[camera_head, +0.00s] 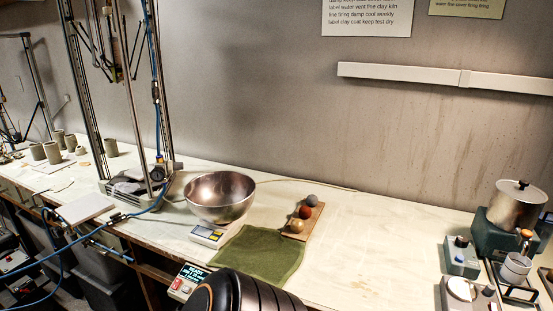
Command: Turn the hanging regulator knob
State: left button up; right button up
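A tall metal frame with a delta mechanism (113,60) stands on the bench at the left. A blue hose (158,60) runs down its right upright. A dark round part (171,165) is at the foot of the frame, near the hose. Neither of my grippers is in view.
A steel bowl (220,194) sits on a scale (207,235) beside a green cloth (258,254). A wooden board (314,215) holds coloured balls. A lidded pot (516,204) and small devices are at the right. The bench (370,240) is clear between them.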

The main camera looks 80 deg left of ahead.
aim_at(176, 166)
jog(key=k+u, duration=0.1)
jog(key=u, duration=0.35)
jog(key=k+u, duration=0.1)
jog(key=u, duration=0.4)
jog(key=k+u, duration=0.1)
jog(key=u, duration=0.35)
jog(key=k+j+u, duration=0.1)
jog(key=u, duration=0.25)
jog(key=k+j+u, duration=0.15)
jog(key=u, duration=0.2)
jog(key=k+j+u, duration=0.2)
jog(key=u, duration=0.15)
